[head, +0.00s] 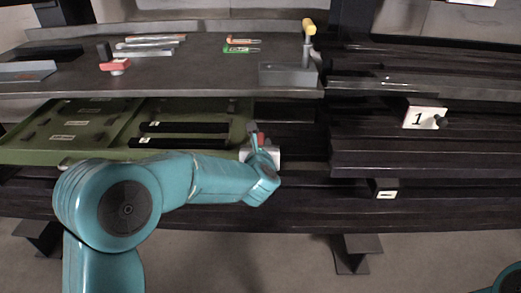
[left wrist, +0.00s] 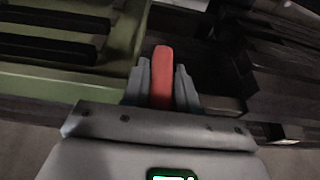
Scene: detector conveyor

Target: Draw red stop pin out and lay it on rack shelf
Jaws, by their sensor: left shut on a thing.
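The red stop pin (left wrist: 162,75) stands between the two grey fingers of my left gripper (left wrist: 161,85) in the left wrist view. The fingers are shut on it. In the head view the left gripper (head: 256,143) is at the right edge of the green tray, and a bit of red pin (head: 261,139) shows at it. Whether the pin's lower end is still in a hole is hidden. The rack shelf (head: 200,72) is the dark upper surface behind the gripper. My right gripper is not in view.
On the shelf are a red-and-grey tool (head: 116,65), several metal bars, orange and green tools (head: 242,46), and a grey block with a yellow-handled lever (head: 309,27). The green tray (head: 90,155) lies below the shelf. A white number 1 sign (head: 424,117) stands right.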

